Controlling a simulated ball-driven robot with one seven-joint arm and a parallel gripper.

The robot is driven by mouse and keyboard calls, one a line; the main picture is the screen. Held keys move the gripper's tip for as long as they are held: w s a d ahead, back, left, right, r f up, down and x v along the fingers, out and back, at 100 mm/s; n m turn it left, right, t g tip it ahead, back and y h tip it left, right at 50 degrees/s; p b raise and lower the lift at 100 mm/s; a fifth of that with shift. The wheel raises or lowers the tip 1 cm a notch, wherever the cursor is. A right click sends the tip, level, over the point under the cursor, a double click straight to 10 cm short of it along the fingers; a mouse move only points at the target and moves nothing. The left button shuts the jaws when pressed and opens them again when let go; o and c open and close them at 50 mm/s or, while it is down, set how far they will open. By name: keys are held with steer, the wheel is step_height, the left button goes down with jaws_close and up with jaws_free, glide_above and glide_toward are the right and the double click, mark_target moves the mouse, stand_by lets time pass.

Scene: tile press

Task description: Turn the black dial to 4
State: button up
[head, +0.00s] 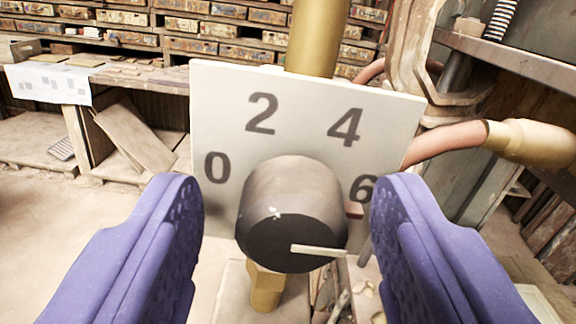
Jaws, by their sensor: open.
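The black dial (270,240) is a round knob on a white square plate (225,110) marked 0, 2, 4 and 6 in grey. A white line on its dark face runs from the middle to the right rim, slightly downward, on the side of the 6. A small reddish piece (354,209) sticks out behind the knob by the 6. My gripper (286,215) is open, with one purple finger on each side of the dial. Gaps show between both fingers and the knob. The right finger partly hides the plate near the 6.
A brass pipe (318,38) rises behind the plate, and a brass fitting (265,286) shows below it. A pink hose (445,143) runs right to another brass fitting (535,143). Shelves with trays (130,38) and a workbench stand behind. Floor at the left is mostly clear.

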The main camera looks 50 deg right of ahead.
steer(key=shift+d, duration=0.15)
steer(key=c, duration=1)
steer(key=shift+c, duration=0.2)
steer(key=shift+n, duration=0.4)
steer(key=n+p, duration=0.2)
steer(key=n, duration=0.2)
steer(key=shift+r+n, duration=0.1)
steer(key=shift+n, duration=0.3)
steer(key=n+p, duration=0.2)
steer(key=n, duration=0.3)
steer(key=shift+n, duration=0.7)
